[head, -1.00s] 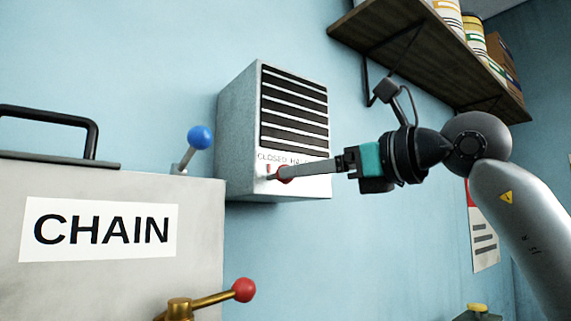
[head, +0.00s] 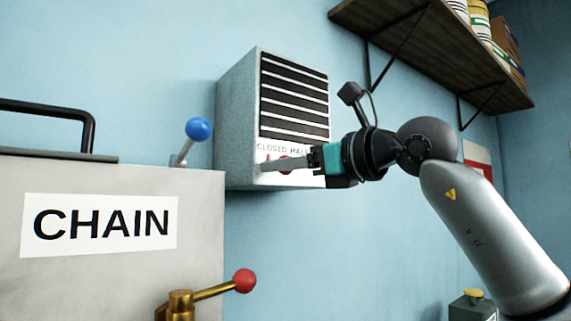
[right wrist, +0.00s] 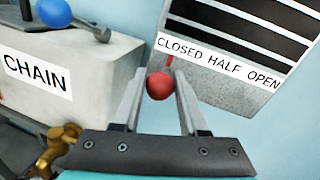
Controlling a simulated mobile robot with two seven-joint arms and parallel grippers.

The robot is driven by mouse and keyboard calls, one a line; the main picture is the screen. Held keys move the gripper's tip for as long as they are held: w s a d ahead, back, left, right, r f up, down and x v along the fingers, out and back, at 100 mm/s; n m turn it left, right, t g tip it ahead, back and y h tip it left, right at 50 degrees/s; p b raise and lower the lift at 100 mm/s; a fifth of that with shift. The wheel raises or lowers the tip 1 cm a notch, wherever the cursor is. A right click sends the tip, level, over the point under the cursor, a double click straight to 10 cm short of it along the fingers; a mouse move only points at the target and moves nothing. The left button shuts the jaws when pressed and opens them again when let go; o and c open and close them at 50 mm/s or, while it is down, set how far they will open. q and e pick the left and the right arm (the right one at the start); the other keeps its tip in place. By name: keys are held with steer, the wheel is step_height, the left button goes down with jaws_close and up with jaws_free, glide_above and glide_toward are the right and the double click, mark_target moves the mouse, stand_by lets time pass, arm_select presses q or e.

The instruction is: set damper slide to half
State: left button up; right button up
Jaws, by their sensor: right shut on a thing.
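The damper box (head: 235,120) is a pale grey wall unit with dark slats and a label (head: 280,148) whose CLOSED and HALF show in the head view. The right wrist view shows the label (right wrist: 218,63) in full: CLOSED, HALF, OPEN. The slide's red ball knob (right wrist: 159,86) lies between the fingers of my right gripper (right wrist: 160,75), which is shut on it. A small red pointer (right wrist: 169,61) stands under CLOSED. In the head view my right gripper (head: 264,166) reaches in from the right, and its fingers partly hide the knob (head: 285,170). My left gripper is not in view.
A grey cabinet marked CHAIN (head: 200,260) stands at left, with a blue-knobbed lever (head: 199,130) on top and a red-knobbed brass lever (head: 243,280) in front. A shelf (head: 430,50) with containers is at upper right. Wall below the damper box is clear.

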jaws_close()
stand_by(0.9)
